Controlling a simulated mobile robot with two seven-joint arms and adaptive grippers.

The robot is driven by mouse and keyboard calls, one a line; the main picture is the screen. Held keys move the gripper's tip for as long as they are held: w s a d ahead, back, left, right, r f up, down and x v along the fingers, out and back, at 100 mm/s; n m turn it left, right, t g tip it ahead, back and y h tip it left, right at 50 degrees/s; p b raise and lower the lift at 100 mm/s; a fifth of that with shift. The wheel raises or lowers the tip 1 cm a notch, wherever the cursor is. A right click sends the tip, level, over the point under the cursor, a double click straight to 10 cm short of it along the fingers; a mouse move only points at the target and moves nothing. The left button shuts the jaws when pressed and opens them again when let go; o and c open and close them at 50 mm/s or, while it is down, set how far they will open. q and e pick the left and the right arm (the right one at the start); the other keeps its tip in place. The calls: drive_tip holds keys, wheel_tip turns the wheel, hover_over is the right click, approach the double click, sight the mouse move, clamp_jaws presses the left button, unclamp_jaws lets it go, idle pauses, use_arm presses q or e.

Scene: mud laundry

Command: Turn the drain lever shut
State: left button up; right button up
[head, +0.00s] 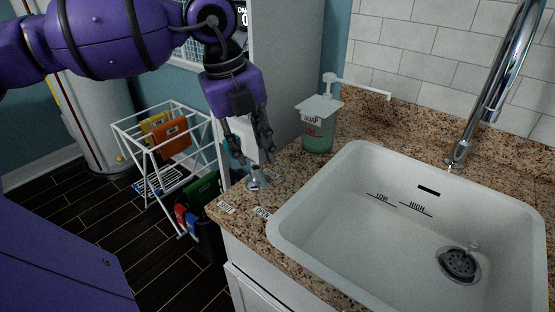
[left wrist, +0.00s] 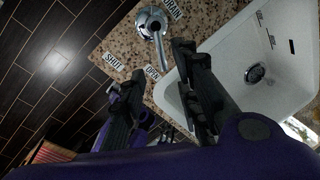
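The drain lever (head: 257,181) is a shiny metal knob with a thin handle, on the granite counter left of the sink. In the left wrist view the lever (left wrist: 151,24) has its handle pointing toward the OPEN label (left wrist: 152,73); the SHUT label (left wrist: 113,61) lies to the left of it. My left gripper (head: 251,157) is above the lever, pointing down, with its fingers apart and nothing held. In the left wrist view the left gripper (left wrist: 160,62) has a finger on either side of the handle's end; contact cannot be told.
The white sink (head: 300,228) with a drain strainer (head: 459,264) is to the right. A soap dispenser (head: 318,125) stands on the counter behind the lever. A tall chrome faucet (head: 490,95) rises at the back. A drying rack (head: 165,150) stands on the floor at left.

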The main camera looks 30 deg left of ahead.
sight(261, 177)
use_arm(q)
drive_tip(key=f, duration=0.3)
drive_tip(key=shift+w+d+f, duration=0.2)
drive_tip(key=shift+w+f, duration=0.05)
drive_tip(key=shift+w, duration=0.1)
drive_tip(key=f, duration=0.3)
drive_tip(key=shift+w+d+f, duration=0.1)
drive_tip(key=shift+w+d, duration=0.05)
drive_tip(key=shift+w, duration=0.15)
drive_tip(key=shift+w+f, duration=0.1)
drive_tip(key=shift+f, duration=0.25)
drive_tip(key=c, duration=0.7)
clamp_jaws()
use_arm(e)
drive_tip(key=shift+s+d+f, duration=0.2)
drive_tip(key=shift+s+f, duration=0.4)
drive_tip(key=shift+s, duration=0.35)
